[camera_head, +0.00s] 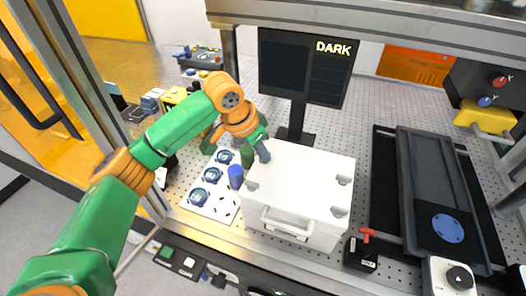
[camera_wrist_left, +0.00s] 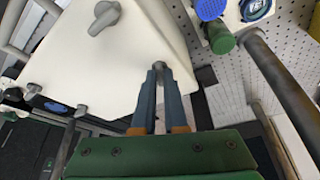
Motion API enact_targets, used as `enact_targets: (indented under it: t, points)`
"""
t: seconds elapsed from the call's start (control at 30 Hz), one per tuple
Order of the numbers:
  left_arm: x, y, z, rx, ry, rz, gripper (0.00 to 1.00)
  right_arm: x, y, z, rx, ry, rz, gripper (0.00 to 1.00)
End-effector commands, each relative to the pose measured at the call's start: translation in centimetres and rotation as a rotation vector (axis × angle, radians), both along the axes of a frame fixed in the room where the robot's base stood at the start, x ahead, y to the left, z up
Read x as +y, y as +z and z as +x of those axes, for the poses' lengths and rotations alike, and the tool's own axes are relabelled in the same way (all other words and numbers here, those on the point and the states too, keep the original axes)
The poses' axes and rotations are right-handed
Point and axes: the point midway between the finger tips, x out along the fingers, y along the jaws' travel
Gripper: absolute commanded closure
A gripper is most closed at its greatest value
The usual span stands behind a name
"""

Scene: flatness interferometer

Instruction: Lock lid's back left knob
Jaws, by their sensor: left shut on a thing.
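The white lid (camera_head: 300,178) sits on a white box with a front handle (camera_head: 286,224); the lid also shows in the wrist view (camera_wrist_left: 80,60). My left gripper (camera_head: 264,156) points down at the lid's back left corner. In the wrist view its blue-grey fingers (camera_wrist_left: 158,72) are shut on the back left knob (camera_wrist_left: 158,65), of which only a small grey part shows. Its turn angle cannot be told. Other grey knobs show at the front left (camera_head: 252,186), back right (camera_head: 344,180) and front right (camera_head: 338,211). My right gripper is not in view.
A blue cylinder (camera_head: 236,176) and a white board with round blue-ringed parts (camera_head: 210,174) stand left of the box. A dark monitor reading DARK (camera_head: 306,68) stands behind. A dark grey tray (camera_head: 432,180) lies to the right. A red-handled switch (camera_head: 364,246) is near the front.

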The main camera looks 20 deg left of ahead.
Motion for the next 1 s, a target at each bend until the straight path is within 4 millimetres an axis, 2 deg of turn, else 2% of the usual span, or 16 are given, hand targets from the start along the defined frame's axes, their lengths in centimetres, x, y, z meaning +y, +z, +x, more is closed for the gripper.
enact_targets:
  t: [0.7, 1.0]
  points:
    - [0.42, 0.23, 0.68, -0.005, -0.665, -0.004, 1.00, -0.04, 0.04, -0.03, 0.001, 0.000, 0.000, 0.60]
    - [0.46, 0.26, 0.89, -0.006, -0.884, -0.004, 1.00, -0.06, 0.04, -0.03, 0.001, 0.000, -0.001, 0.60]
